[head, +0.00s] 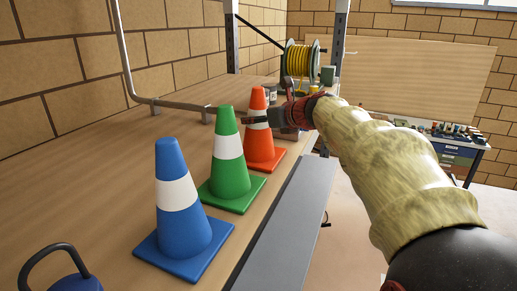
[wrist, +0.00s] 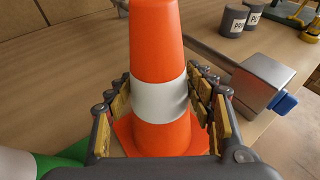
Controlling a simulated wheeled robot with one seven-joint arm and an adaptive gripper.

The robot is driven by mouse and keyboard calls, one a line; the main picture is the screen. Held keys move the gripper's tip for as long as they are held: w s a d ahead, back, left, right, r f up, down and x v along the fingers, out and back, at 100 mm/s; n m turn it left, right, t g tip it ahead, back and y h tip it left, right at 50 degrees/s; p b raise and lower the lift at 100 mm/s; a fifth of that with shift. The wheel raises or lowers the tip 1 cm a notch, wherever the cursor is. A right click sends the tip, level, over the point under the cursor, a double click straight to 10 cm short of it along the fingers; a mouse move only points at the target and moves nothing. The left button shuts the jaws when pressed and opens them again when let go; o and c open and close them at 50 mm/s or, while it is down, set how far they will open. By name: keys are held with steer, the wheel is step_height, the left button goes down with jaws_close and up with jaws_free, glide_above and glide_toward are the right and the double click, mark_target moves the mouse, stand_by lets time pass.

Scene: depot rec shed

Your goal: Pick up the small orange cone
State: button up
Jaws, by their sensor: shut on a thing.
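The small orange cone (head: 260,142) with a white band stands upright on the wooden bench, third in a row behind the green and blue cones. In the wrist view the cone (wrist: 158,45) fills the middle, its square orange base on the bench top. My gripper (head: 262,118) reaches it from the right. In the wrist view my gripper (wrist: 160,105) is shut around the cone at its white band, with yellow-padded fingers on both sides. The far side of the cone is hidden.
The green cone (head: 230,170) and blue cone (head: 183,215) stand close in front of the orange one. A grey metal block with a blue end (wrist: 262,82) lies to its right. Pots (wrist: 232,20) and a yellow hose reel (head: 298,62) are behind. Bare bench (head: 90,150) lies left.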

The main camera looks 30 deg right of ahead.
steer(key=c, duration=1)
steer(key=shift+r, duration=0.15)
jaws_close()
